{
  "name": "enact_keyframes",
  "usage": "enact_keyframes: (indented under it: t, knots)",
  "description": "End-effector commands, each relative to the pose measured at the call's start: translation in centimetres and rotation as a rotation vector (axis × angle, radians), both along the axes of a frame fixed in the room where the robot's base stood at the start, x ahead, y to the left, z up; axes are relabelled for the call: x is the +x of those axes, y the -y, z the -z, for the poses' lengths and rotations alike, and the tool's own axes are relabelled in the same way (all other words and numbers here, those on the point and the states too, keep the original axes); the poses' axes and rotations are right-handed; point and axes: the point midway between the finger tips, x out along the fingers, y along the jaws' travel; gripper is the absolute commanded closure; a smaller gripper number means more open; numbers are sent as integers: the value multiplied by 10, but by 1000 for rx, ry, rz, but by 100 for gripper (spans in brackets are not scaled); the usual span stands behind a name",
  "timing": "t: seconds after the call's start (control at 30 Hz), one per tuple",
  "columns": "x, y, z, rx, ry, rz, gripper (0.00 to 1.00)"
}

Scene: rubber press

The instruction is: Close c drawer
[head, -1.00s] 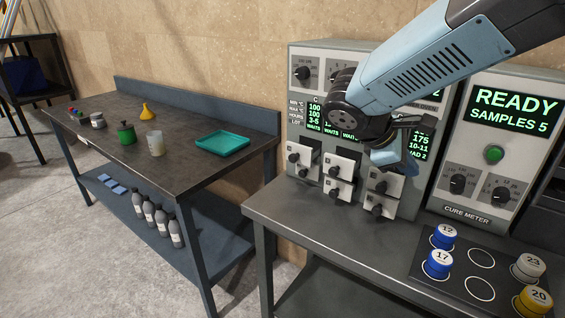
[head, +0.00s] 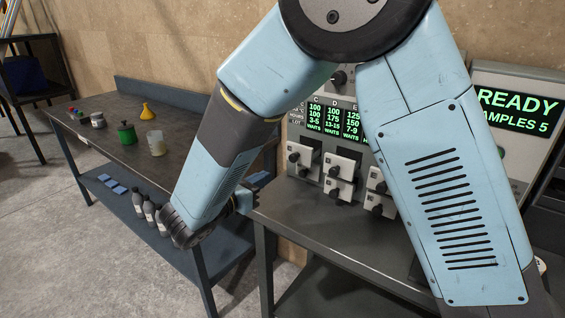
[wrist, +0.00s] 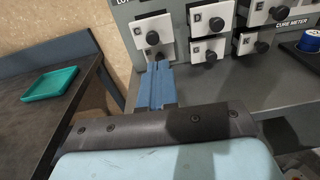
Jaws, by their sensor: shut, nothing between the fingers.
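The c drawer (head: 302,160) is a white front with dark knobs, under the C column of the machine's display; how far it stands out is hard to tell. In the wrist view the c drawer front (wrist: 150,28) bears a C label, at top centre. My gripper (head: 258,180) is in front of the bench, left of the drawer in the head view. In the wrist view my gripper's blue fingers (wrist: 157,72) are together and empty, pointing at the drawer front's lower part. Whether the tips touch it cannot be told.
The D drawers (wrist: 208,18) and E drawers (wrist: 265,10) stand just right of the c drawer. The bench top (wrist: 210,85) below is clear near the drawers. A teal tray (wrist: 50,84) lies on the side table (head: 100,135).

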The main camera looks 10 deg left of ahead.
Motion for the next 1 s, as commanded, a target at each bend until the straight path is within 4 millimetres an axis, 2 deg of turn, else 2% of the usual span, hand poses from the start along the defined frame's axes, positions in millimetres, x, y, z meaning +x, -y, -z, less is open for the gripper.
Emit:
enact_keyframes:
  t: [0.1, 0.27, 0.8, 1.0]
  knots:
    - [-5, -12, 5, -24, 10, -33, 100]
    - [2, -12, 7, -31, 13, -40, 100]
    - [85, 23, 12, -29, 12, -37, 100]
    - [110, 33, 14, -28, 11, -38, 100]
